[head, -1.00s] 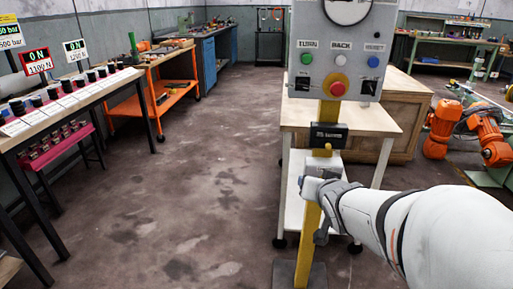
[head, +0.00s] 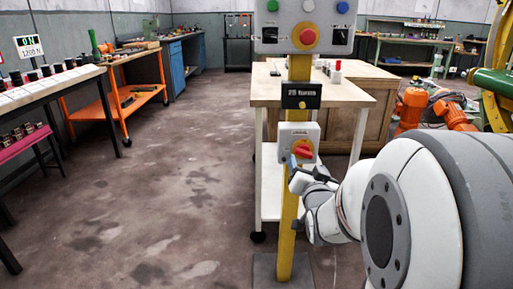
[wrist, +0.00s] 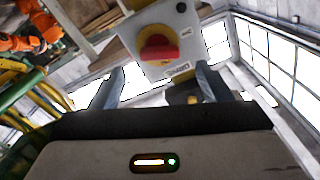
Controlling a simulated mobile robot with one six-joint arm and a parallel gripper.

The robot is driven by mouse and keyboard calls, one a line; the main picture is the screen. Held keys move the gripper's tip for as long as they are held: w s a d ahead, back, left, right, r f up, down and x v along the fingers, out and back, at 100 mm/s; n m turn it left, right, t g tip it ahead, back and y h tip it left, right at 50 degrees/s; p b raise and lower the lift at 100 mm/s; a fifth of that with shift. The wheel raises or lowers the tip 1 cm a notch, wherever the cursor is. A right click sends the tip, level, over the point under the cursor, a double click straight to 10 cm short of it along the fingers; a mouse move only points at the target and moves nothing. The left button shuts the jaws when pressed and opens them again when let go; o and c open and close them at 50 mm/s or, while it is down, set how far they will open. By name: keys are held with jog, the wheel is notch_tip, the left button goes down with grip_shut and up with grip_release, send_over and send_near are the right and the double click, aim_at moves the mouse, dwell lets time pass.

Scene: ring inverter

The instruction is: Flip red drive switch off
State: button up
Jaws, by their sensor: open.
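The red drive switch (head: 304,152) is a red rotary handle on a yellow disc, set in a pale grey box on the yellow post (head: 287,232). In the wrist view the red handle (wrist: 159,48) lies roughly level across its yellow disc, on the grey box (wrist: 184,22). My gripper (head: 306,169) is just below and in front of the switch in the head view. In the wrist view my gripper (wrist: 160,84) is open, with its two fingers apart below the handle to either side. Nothing is between them, and the handle looks apart from them.
A control panel (head: 268,38) with a red mushroom button (head: 309,37) and a "25 turns" display (head: 301,96) are above on the post. A white trolley table (head: 345,95) stands behind. Orange robot arms (head: 412,108) are at right.

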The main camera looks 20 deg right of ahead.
aim_at(304, 155)
jog(key=p, duration=0.1)
jog(key=w+p, duration=0.2)
jog(key=shift+d+r, duration=0.25)
jog(key=shift+r, duration=0.05)
jog(key=p+x, duration=0.1)
jog(key=p, duration=0.4)
jog(key=shift+w+d+f, duration=0.1)
jog(key=shift+w, duration=0.15)
jog(key=shift+w+d+f+b, duration=0.15)
jog(key=shift+w+f+b, duration=0.15)
jog(key=shift+w, duration=0.25)
jog(key=shift+x, duration=0.75)
jog(key=shift+r, duration=0.1)
jog(key=shift+c, duration=0.3)
